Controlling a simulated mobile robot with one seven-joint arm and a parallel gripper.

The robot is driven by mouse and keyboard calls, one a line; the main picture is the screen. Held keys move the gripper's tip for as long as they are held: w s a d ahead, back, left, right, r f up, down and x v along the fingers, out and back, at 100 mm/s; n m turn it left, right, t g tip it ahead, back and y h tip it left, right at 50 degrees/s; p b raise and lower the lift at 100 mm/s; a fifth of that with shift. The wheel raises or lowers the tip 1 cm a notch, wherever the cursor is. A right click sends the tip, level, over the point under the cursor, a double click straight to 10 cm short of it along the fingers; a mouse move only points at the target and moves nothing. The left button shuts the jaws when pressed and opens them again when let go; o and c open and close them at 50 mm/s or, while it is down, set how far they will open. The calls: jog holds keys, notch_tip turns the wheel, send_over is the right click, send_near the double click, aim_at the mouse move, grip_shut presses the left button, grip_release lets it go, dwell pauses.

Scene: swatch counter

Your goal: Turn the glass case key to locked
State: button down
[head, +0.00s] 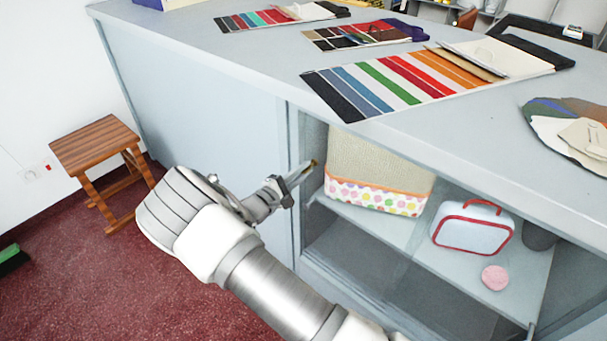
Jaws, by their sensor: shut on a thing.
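The glass case (293,140) is built into the grey counter, with its glass front facing me. My gripper (304,173) reaches the upper left part of this front, near the upright frame. Its fingers are shut on a small brass-coloured piece, the key (314,163), of which only a bit shows at the fingertips. The lock itself is hidden or too small to make out, and I cannot tell which way the key is turned.
Inside the case, a beige bag with a dotted band (375,195), a white case with red trim (473,228) and a pink round thing (495,277) sit on a shelf. Fabric swatches (400,85) lie on the counter top (240,65). A wooden stool (95,145) stands at left.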

jog(key=m+b, duration=0.2)
jog(key=m, duration=0.3)
jog(key=shift+r+m, duration=0.1)
jog(key=shift+m, duration=0.2)
dwell(0.4)
jog(key=c, duration=1)
grip_release()
jog(key=shift+a, duration=0.1)
jog(key=p+v, duration=0.3)
jog(key=v, duration=1.4)
jog(key=shift+s, duration=0.2)
